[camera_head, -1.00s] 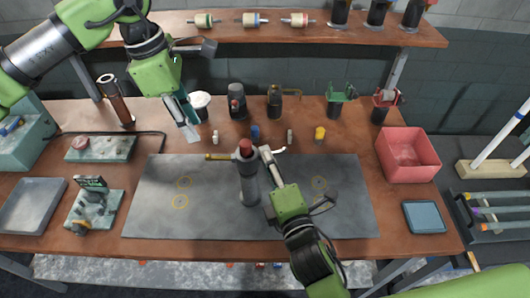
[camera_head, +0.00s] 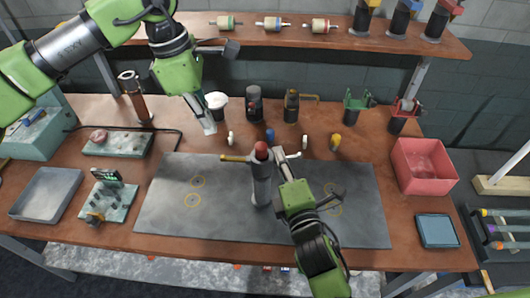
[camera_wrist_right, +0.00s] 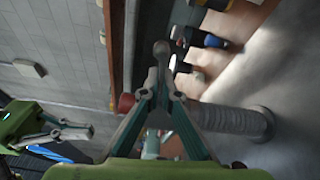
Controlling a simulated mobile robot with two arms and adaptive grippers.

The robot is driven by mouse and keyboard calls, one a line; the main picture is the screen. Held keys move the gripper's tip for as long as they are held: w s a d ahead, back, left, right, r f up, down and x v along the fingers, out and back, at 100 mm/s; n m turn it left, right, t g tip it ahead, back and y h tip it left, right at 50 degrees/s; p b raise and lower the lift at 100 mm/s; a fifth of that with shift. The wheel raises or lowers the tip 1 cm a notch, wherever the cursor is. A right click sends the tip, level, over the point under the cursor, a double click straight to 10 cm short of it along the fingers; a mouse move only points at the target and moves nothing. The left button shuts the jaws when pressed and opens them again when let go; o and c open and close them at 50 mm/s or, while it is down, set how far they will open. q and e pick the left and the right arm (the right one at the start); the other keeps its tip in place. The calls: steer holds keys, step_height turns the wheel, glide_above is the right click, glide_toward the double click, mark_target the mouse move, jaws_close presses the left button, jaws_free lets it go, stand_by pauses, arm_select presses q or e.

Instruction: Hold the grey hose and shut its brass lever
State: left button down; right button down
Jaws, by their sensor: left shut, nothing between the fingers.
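The grey hose (camera_head: 262,185) stands upright on the dark mat, with a red cap (camera_head: 261,151) on top. Its brass lever (camera_head: 235,158) sticks out to the left near the top. My right gripper (camera_head: 277,153) is at the hose's upper right side, just below the cap. In the right wrist view its fingers (camera_wrist_right: 160,72) come close together across the hose (camera_wrist_right: 232,120), and hide its neck, so the grip is unclear. My left gripper (camera_head: 209,126) is shut and empty, above and behind the lever, apart from it. It also shows in the wrist view (camera_wrist_right: 75,131).
A white-topped cup (camera_head: 216,101) and several dark fittings stand behind the mat. A red bin (camera_head: 424,170) and a blue tray (camera_head: 437,231) are on the right. The mat's left part is clear.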

arm_select(q)
steer(key=d+r+n, duration=0.1)
steer(key=d+n, duration=0.2)
steer(key=n, duration=1.4)
steer(key=d+r+n+y, duration=0.1)
steer(key=d+n, duration=0.3)
steer(key=n, duration=1.4)
steer(key=shift+r+y, duration=0.3)
steer(key=shift+r, duration=0.05)
